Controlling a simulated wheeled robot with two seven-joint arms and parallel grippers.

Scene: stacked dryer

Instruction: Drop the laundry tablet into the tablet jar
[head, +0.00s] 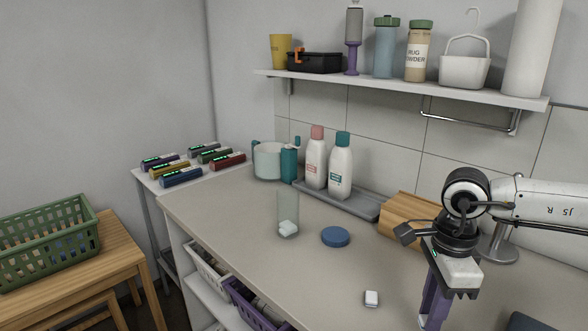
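The laundry tablet (371,298) is a small white block lying on the beige counter near its front. The tablet jar (288,206) is a clear upright cylinder, open at the top, with white tablets at its bottom. A round blue lid (335,236) lies flat on the counter to the right of the jar. My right gripper (431,318) points down with purple fingers, to the right of the tablet and apart from it. The finger gap is not clear from this angle. My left gripper is out of view.
A wooden box (405,217) sits behind my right gripper. A shelf (400,85) hangs above. The counter between tablet and jar is clear, apart from the lid.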

